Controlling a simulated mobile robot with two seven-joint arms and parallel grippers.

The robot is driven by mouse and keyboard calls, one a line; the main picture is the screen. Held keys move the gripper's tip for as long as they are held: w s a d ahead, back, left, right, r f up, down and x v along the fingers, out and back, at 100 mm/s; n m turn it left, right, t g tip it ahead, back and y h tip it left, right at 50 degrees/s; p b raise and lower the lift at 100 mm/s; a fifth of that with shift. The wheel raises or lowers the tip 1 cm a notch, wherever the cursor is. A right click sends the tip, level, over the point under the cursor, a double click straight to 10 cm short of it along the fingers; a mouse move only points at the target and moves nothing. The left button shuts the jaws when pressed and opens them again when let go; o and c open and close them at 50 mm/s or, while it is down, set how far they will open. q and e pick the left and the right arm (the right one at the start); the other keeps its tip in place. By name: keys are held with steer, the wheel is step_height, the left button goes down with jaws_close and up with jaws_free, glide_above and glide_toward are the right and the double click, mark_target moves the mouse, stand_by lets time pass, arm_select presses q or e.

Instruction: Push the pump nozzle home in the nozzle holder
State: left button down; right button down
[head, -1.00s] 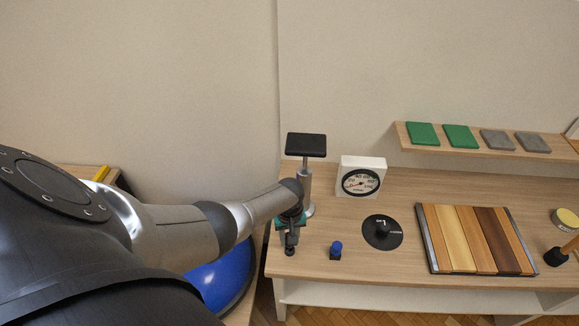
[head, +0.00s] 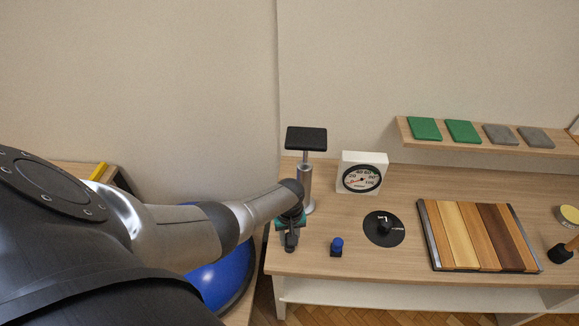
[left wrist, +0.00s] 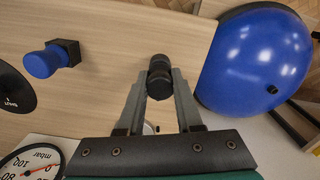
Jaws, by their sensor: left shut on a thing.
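My left gripper (left wrist: 160,85) is over the near left corner of the table, just in front of the pump (head: 306,185). In the left wrist view its fingers are shut on a small black rounded piece, probably the pump nozzle (left wrist: 159,64). The piece has two dark parts, one beyond the other. I cannot tell nozzle from nozzle holder, nor how deep one sits in the other. In the head view the gripper (head: 291,240) and arm hide most of this spot. The pump stands upright with its black top plate (head: 306,138) raised. My right gripper is not in view.
A blue knob on a black block (head: 337,247) stands right of the gripper. Behind are a white gauge (head: 377,160) and a black disc (head: 370,235). A striped wooden board (head: 466,236) lies further right. A blue ball (left wrist: 250,60) sits beside the table's left edge.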

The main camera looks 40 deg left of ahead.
arm_select(q)
steer(key=shift+f+b, duration=0.35)
steer(key=shift+f, duration=0.15)
steer(key=c, duration=0.5)
jaws_free()
steer(key=shift+r, duration=0.1)
step_height(320, 180, up, 15)
steer(key=p, duration=0.7)
steer(key=shift+d, duration=0.1)
